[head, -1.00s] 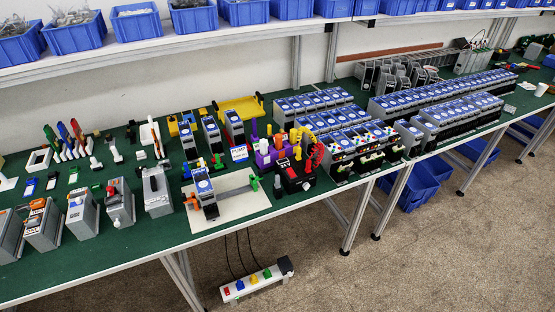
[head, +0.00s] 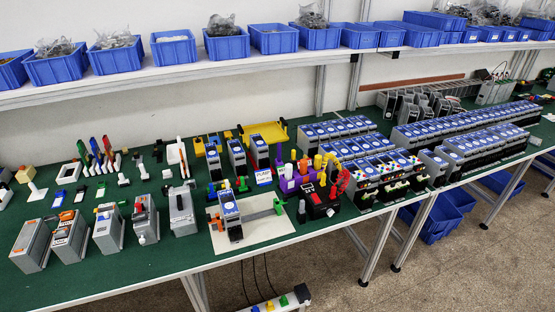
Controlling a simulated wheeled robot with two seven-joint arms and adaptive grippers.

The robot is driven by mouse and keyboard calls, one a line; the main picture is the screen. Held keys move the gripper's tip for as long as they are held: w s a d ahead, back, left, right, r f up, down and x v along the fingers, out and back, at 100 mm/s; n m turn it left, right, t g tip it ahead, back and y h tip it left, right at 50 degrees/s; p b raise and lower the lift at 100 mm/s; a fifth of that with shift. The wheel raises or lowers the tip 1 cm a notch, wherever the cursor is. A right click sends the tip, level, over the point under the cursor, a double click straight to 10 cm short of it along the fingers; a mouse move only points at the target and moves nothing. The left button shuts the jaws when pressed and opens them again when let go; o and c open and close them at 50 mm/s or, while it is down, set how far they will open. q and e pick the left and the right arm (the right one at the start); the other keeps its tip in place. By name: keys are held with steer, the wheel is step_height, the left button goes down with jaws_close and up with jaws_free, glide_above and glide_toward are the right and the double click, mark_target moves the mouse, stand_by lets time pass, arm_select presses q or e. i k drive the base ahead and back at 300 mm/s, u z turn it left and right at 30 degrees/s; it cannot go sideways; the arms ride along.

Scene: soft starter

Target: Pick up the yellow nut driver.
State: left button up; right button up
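Several upright handles stand in and around a purple holder (head: 289,184) on the green bench, right of the middle of the head view. A yellow upright handle (head: 317,162) stands at its right side, close to an orange one. It may be the yellow nut driver, but it is too small to tell. More yellow, curved pieces show just right of it, by a red one. Neither of my grippers is in view, and nothing in the frame is held.
A black and red box (head: 318,207) stands in front of the holder. A white board (head: 265,232) with a grey-blue unit lies to its left. Rows of blue-topped units (head: 365,165) stand to the right. A shelf (head: 160,75) with blue bins runs above the bench.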

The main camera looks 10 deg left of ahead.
mark_target(318, 158)
steer(key=u, duration=0.25)
steer(key=i, duration=1.2)
steer(key=z, duration=0.8)
